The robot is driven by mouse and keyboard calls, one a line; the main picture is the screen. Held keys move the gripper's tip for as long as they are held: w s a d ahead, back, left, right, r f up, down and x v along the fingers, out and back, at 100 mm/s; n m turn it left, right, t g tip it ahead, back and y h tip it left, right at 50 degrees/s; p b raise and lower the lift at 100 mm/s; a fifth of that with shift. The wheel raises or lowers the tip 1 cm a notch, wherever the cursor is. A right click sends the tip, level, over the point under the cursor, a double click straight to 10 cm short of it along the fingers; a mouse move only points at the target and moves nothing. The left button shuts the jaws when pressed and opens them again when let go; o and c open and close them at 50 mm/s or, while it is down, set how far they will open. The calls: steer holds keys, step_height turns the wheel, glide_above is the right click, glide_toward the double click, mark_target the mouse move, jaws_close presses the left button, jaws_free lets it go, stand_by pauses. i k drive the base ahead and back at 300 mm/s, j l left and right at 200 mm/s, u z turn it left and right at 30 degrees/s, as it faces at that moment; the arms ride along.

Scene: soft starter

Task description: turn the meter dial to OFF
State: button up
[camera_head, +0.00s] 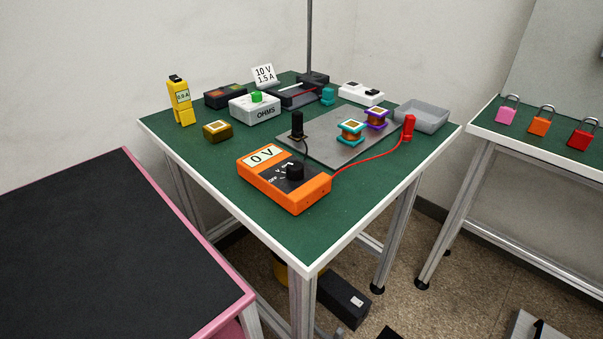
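The orange meter (284,181) lies on the green table near its front corner. Its display (263,155) reads 0 V. Its black dial (294,171) sits on a dark face with markings; OFF is at the dial's left and another label, apparently OHM, is above it. The pointer's exact direction is too small to tell. A red lead with a red probe (408,128) and a black lead with a black probe (297,125) run from the meter. My gripper is not in view.
A grey plate (325,148) with two coils lies behind the meter. A white OHMS box (254,109), a yellow clamp meter (179,101), a brown block (217,131) and a grey tray (421,115) stand around. The table's front corner is clear. A black-topped table (110,240) stands at left.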

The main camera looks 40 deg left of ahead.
mark_target(295, 170)
steer(key=l+u, duration=0.1)
steer(key=u, duration=0.35)
steer(key=l+u, duration=0.1)
steer(key=u, duration=0.35)
steer(key=k+u, duration=0.1)
steer(key=u, duration=0.35)
steer(key=l+u, duration=0.15)
steer(key=u, duration=0.3)
steer(key=k+j, duration=0.05)
